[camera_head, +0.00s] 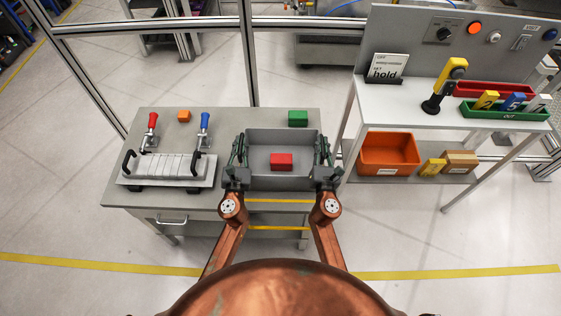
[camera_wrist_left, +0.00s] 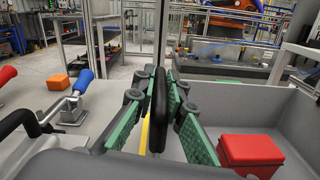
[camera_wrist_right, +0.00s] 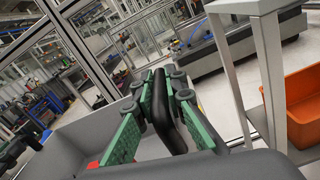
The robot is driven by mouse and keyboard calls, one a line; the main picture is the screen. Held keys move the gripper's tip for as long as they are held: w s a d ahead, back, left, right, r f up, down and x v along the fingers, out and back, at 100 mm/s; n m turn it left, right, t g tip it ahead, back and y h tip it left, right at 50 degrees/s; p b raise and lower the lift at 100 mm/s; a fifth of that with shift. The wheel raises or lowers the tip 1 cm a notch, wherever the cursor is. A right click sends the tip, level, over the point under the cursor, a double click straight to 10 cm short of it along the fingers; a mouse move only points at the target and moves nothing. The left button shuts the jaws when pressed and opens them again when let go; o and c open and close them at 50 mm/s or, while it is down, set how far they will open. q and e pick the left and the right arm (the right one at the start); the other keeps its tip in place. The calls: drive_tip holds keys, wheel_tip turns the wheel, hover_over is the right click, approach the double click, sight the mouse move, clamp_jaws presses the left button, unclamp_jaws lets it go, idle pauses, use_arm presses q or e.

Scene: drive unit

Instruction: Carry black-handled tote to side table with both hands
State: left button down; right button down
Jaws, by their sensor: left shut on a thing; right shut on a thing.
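The grey tote (camera_head: 262,184) is at the right end of the grey workbench, with a red block (camera_head: 281,161) inside. My left gripper (camera_head: 238,150) is shut on the black handle at the tote's left side; that handle (camera_wrist_left: 186,128) stands between the green fingers in the left wrist view. My right gripper (camera_head: 322,150) is shut on the right handle, seen as a black bar (camera_wrist_right: 163,110) in the right wrist view. The side table (camera_head: 408,105) stands to the right, with a white top. Whether the tote touches the bench is hard to tell.
A fixture with black handles (camera_head: 167,167) and red and blue levers sits on the bench's left. An orange block (camera_head: 184,116) and a green block (camera_head: 298,118) lie behind.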

use_arm(q)
drive_tip(key=shift+r, duration=0.2)
use_arm(e)
drive_tip(key=shift+r, duration=0.25)
idle(0.3)
